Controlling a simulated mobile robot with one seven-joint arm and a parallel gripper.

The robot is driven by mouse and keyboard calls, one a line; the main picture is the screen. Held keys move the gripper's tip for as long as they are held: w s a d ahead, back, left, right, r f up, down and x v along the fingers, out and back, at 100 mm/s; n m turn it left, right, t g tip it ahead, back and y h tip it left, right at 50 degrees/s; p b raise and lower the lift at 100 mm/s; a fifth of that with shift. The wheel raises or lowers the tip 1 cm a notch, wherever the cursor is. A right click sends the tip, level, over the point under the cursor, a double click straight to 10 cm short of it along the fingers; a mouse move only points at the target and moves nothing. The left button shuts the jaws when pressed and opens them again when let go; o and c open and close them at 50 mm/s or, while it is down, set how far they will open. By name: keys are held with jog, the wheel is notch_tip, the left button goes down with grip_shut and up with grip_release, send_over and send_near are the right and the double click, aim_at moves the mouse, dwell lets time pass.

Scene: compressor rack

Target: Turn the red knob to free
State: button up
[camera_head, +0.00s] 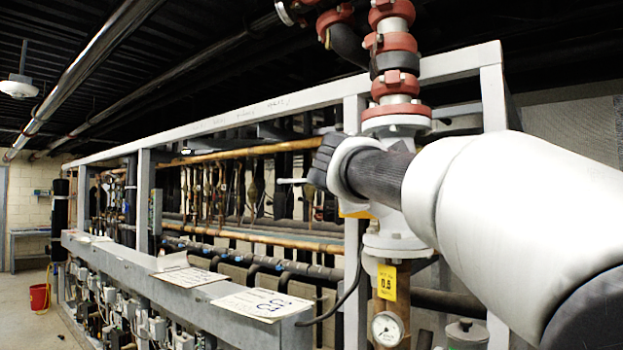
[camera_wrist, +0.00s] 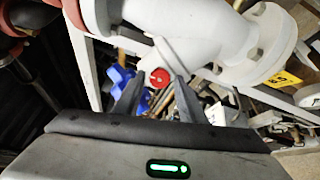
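The red knob (camera_wrist: 160,77) shows in the wrist view as a small round disc under the large white pipe. My gripper (camera_wrist: 156,92) has its two dark fingers spread, with the knob seen in the gap between the fingertips. Nothing is held between them. I cannot tell how far the knob is beyond the tips, and no contact shows. In the head view my arm reaches in from the right, and its dark end (camera_head: 325,160) is beside the vertical pipe. The red knob cannot be made out there.
A white pipe (camera_wrist: 228,42) with bolted flanges crosses close above the fingers. A blue part (camera_wrist: 122,80) is left of the knob. In the head view the grey rack frame (camera_head: 353,240), a pressure gauge (camera_head: 388,328) and a yellow tag (camera_head: 387,283) are near my arm.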

jog(key=shift+o, duration=0.6)
jog(key=b+v, duration=0.1)
jog(key=v, duration=1.1)
jog(key=shift+b, duration=0.35)
jog(key=shift+d, duration=0.1)
